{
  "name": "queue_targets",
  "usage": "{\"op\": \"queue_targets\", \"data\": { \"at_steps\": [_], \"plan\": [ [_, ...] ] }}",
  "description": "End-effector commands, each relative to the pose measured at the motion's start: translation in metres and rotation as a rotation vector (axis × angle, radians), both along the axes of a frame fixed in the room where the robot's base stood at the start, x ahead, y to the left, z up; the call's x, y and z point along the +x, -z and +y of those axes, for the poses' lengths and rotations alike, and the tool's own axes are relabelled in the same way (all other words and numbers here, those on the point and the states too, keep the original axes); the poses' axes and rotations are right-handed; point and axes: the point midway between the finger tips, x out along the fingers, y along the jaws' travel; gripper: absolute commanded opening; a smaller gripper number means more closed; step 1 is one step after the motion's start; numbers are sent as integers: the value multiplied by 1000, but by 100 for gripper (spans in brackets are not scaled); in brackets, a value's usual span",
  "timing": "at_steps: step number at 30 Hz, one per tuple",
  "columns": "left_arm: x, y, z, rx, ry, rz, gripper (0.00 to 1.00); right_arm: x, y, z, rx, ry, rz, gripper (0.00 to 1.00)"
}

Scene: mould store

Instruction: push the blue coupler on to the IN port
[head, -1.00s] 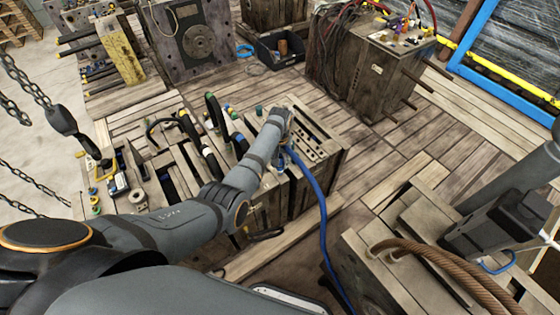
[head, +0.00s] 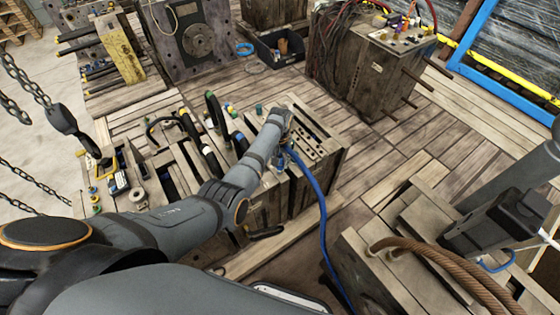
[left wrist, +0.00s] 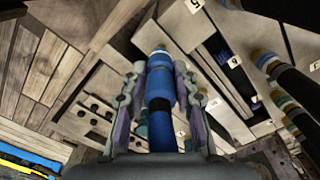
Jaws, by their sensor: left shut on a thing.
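My left gripper (head: 284,142) is over the top of a wooden-sided mould block (head: 325,181) in the middle of the head view. In the left wrist view, its two fingers (left wrist: 160,68) are shut on the blue coupler (left wrist: 159,90), one on each side. The coupler's front end points away from my wrist. A blue hose (head: 322,222) hangs from the gripper and curves down to the front. The block top has several dark holes (left wrist: 92,106). I cannot make out which is the IN port, or whether the coupler touches one. My right gripper (head: 490,228) is dark, at the right; its fingers are unclear.
A mould with cables (head: 375,72) stands behind. A thick brown hose (head: 440,257) lies at front right. Chains (head: 35,92) hang at left. Plank floor lies clear right of the block.

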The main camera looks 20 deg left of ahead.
Motion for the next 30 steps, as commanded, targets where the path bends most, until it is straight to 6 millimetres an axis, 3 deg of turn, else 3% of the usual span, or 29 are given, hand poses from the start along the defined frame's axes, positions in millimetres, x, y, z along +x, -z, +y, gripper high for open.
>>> {"op": "queue_targets", "data": {
  "at_steps": [30],
  "plan": [
    [0, 15, 0, 0, 0, -1, 0, 0, 8, 0, 0, 0, 0, 50]
  ]
}}
